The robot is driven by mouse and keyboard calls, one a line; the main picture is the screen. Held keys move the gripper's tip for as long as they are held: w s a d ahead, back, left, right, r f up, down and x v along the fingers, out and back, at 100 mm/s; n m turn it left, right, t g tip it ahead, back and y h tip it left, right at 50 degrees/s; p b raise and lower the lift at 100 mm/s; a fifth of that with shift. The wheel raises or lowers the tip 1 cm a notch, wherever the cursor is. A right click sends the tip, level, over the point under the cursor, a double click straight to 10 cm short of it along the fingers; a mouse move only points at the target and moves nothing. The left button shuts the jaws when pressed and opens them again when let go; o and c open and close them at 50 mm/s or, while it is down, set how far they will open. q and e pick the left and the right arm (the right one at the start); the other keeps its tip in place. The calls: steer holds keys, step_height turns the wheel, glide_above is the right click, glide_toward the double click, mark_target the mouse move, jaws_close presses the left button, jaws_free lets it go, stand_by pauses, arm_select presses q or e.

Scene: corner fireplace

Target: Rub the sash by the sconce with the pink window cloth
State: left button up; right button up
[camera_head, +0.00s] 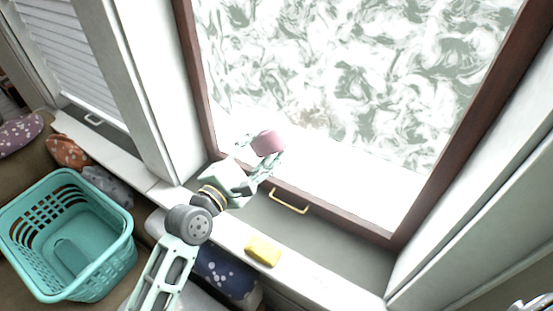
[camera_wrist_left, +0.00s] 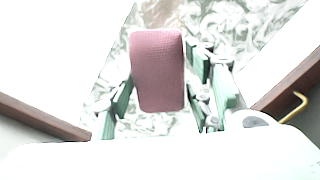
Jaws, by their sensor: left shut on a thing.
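The pink window cloth (camera_head: 268,143) is a small block-shaped pad in front of the lower left part of the window. My left gripper (camera_head: 262,160) is shut on it, and in the left wrist view the cloth (camera_wrist_left: 158,72) sits between the fingers. I cannot tell whether the cloth touches the pane. The sash (camera_head: 300,207) has a dark reddish-brown frame, a swirl-marked pane (camera_head: 360,75) and a brass handle (camera_head: 289,202) on its bottom rail. No sconce shows. My right gripper does not show clearly.
A yellow sponge-like block (camera_head: 263,250) lies on the white sill ledge below the sash. A teal basket (camera_head: 112,262) stands at the lower left. Several cushions, one orange (camera_head: 66,151) and one dark blue (camera_head: 226,272), line the seat. Another blinded window (camera_head: 75,50) is at upper left.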

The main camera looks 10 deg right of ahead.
arm_select(q)
steer(key=shift+w+d, duration=0.15)
steer(key=shift+w, duration=0.2)
steer(key=shift+b+x, duration=1.35)
steer(key=shift+x, duration=1.35)
steer(key=shift+x, duration=0.85)
